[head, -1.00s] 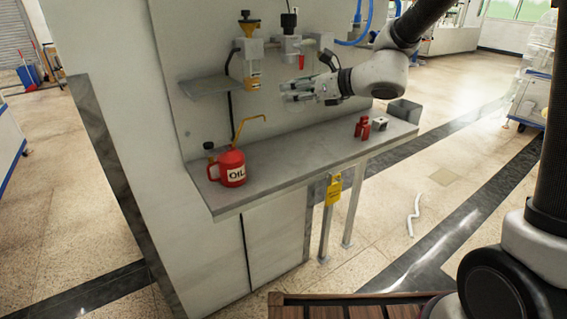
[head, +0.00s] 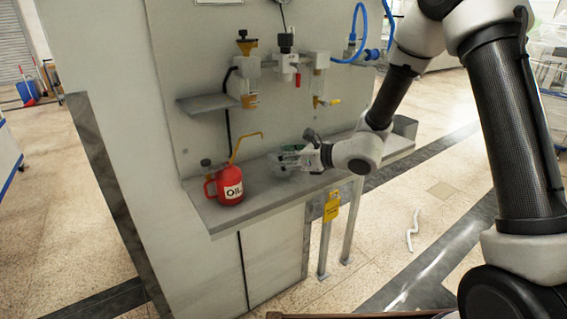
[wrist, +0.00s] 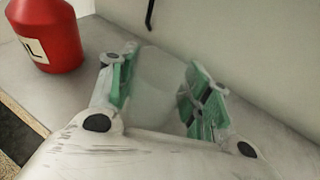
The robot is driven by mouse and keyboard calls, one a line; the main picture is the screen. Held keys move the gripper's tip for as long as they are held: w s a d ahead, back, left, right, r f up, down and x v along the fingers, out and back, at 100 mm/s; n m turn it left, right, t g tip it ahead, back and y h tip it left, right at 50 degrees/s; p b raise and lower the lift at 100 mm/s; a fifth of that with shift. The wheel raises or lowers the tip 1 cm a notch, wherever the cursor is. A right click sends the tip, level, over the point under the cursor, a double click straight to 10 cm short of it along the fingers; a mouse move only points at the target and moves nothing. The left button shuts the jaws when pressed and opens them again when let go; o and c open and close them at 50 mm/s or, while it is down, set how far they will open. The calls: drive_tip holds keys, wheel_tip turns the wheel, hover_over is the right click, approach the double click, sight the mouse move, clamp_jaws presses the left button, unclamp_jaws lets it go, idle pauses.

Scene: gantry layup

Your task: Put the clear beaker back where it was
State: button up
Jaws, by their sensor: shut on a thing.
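The clear beaker (wrist: 158,80) shows in the wrist view as a faint, see-through shape between the green finger pads. My gripper (wrist: 160,92) is shut on it, with one finger on each side. In the head view my gripper (head: 282,160) is low over the grey shelf (head: 262,198), to the right of the red oil can. The beaker is hard to make out there. Whether its base touches the shelf cannot be told.
The red oil can (head: 230,184) stands on the shelf left of my gripper, and close by in the wrist view (wrist: 45,35). Valves and a small side ledge (head: 208,103) are on the wall above. A grey bin (head: 405,127) is at the shelf's far end.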

drive_tip(key=shift+f, duration=0.9)
drive_tip(key=shift+f, duration=0.15)
drive_tip(key=o, duration=1)
drive_tip(key=shift+o, duration=0.2)
